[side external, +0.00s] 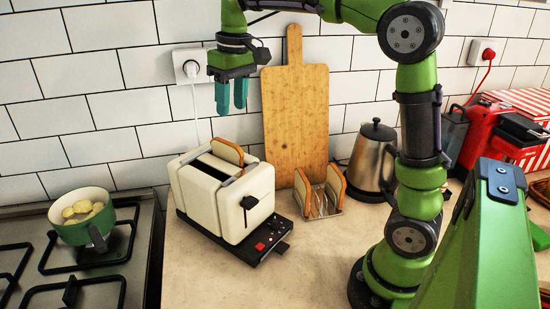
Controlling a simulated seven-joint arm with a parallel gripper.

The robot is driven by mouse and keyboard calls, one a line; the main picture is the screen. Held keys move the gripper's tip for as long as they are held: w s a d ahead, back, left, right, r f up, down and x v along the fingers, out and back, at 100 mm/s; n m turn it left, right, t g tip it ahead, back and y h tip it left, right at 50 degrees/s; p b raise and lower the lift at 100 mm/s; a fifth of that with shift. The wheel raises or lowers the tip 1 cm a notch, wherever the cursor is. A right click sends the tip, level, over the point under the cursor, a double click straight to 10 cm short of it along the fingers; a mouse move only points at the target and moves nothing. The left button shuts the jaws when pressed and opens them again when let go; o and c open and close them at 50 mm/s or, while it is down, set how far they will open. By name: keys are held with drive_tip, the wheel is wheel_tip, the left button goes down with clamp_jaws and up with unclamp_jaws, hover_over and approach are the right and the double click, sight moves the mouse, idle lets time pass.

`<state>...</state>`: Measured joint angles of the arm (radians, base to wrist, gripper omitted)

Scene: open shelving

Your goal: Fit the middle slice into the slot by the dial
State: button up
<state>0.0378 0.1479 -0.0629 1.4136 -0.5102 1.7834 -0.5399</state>
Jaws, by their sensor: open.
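A cream toaster (193,201) stands on a black base, with a dark knob or lever (249,203) on its right end. One bread slice (228,151) stands partly out of the toaster's slot on the side nearer the wall. The other slot (204,167) looks empty. A metal rack (319,206) to the right holds a left slice (302,190) and a right slice (336,183); no slice shows between them. My gripper (231,101) points down above the toaster slice, with teal fingers apart and empty. It is clear of the slice. Which control is the dial is unclear.
A wooden board (295,112) leans on the tiled wall behind the rack. A steel kettle (371,163) stands right of the rack. A green pot (82,216) sits on the hob at left. The front counter is clear.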

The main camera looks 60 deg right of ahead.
drive_tip(key=s+a+f+m+t+y, duration=0.1)
drive_tip(key=s+a+f+t, duration=0.2)
drive_tip(key=s, duration=0.5)
drive_tip(key=s+a+f+m+t, duration=0.1)
drive_tip(key=s+a+f+t, duration=0.2)
drive_tip(key=s, duration=0.5)
drive_tip(key=shift+s+a+f+m+y, duration=0.15)
drive_tip(key=shift+s+f+m+y, duration=0.2)
drive_tip(key=shift+f, duration=0.4)
